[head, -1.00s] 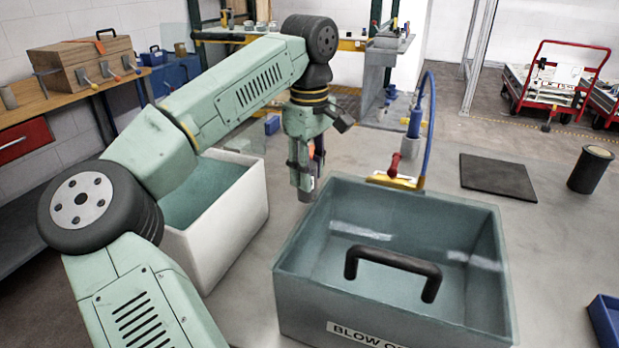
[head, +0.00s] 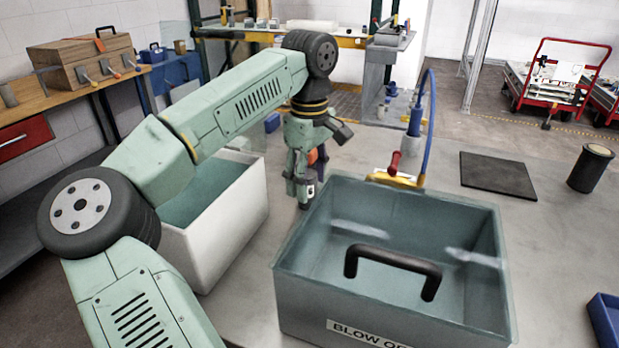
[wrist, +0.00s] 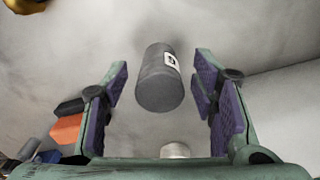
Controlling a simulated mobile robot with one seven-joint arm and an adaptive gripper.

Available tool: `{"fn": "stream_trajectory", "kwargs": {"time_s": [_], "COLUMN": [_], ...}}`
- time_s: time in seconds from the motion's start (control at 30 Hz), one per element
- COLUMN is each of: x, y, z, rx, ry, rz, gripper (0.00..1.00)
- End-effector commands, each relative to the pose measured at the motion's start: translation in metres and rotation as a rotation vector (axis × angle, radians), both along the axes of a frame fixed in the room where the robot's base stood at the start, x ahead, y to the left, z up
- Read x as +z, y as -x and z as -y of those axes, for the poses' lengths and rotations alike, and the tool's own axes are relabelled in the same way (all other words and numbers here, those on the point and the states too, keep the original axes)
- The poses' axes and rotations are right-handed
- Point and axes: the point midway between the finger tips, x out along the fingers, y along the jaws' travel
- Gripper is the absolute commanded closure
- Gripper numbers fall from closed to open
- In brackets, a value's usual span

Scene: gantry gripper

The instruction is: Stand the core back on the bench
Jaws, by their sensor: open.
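The core (wrist: 160,82) is a dark grey cylinder with a white label on its side. In the wrist view it lies between and just beyond my fingertips, with a gap on each side and one end facing the camera. My gripper (wrist: 164,95) is open, its purple pads apart. In the head view my gripper (head: 301,184) points down between the white bin and the grey tub. The core is mostly hidden there behind the fingers and tub edge, so I cannot tell whether it touches the bench (head: 400,150).
The grey blow-off tub (head: 480,260) with a black handle stands close at right. The white bin (head: 225,235) stands at left. A yellow-based nozzle (head: 400,178) with a blue hose is behind the tub. A black mat (head: 497,175) and dark cylinder (head: 590,168) are farther right.

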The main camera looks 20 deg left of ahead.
Motion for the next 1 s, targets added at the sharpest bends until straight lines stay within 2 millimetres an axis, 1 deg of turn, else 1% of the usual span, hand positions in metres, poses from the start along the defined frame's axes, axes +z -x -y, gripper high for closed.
{"fn": "stream_trajectory", "kwargs": {"time_s": [0.13,0.27,0.37,0.5,0.7,0.83,1.0], "x": [0.002,0.013,0.031,0.062,0.103,0.117,0.123], "y": [0.000,-0.001,-0.001,-0.001,-0.001,-0.001,0.000], "z": [0.000,0.000,0.000,0.000,0.000,0.000,0.000], "rx": [0.000,0.001,0.001,0.002,0.003,0.002,0.000], "ry": [0.000,-0.002,-0.001,-0.001,-0.003,-0.002,-0.001], "rz": [0.000,0.001,0.003,0.003,0.002,0.000,-0.001], "gripper": [0.47,0.47,0.47,0.47,0.47,0.47,0.47]}}
